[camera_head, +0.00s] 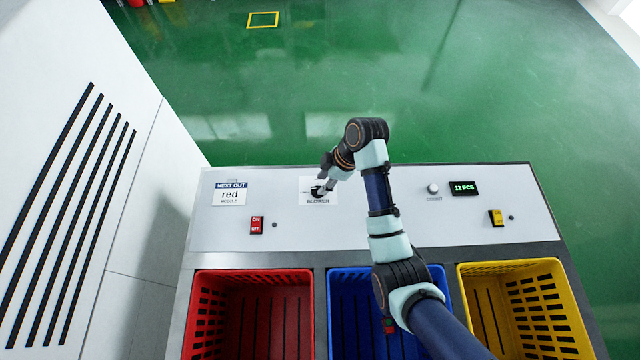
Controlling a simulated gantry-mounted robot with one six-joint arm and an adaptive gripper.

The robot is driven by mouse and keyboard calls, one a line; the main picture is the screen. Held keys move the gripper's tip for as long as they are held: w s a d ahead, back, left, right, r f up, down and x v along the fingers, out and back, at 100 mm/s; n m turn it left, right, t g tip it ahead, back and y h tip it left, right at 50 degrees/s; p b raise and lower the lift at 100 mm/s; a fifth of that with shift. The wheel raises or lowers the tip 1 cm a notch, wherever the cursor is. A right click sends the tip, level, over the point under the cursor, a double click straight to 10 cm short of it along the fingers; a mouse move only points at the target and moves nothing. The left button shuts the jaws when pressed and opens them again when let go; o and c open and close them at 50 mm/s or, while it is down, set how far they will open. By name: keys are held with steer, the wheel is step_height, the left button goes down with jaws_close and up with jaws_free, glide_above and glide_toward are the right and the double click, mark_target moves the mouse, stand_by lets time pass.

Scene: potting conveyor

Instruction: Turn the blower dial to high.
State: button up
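The blower dial (317,190) is a small dark knob on a white plate marked BLOWER, on the pale control panel behind the crates. My gripper (322,187) is right at the dial, reaching in from the upper right. Its fingers overlap the dial and hide most of it, along with part of the plate's markings. I cannot tell whether the fingers touch or grip the dial, nor where the dial points.
The panel (390,235) also holds a "NEXT OUT red" sign (230,194), a red ON/OFF switch (257,225), a count knob (433,188), a "12 PCS" display (463,188) and a yellow switch (496,217). Red (200,315), blue (335,315) and yellow (575,315) crates stand in front.

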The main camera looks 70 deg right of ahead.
mark_target(318, 188)
steer(key=x, duration=0.3)
steer(key=shift+w+f+b, duration=0.15)
steer(key=shift+f+b, duration=0.15)
jaws_close()
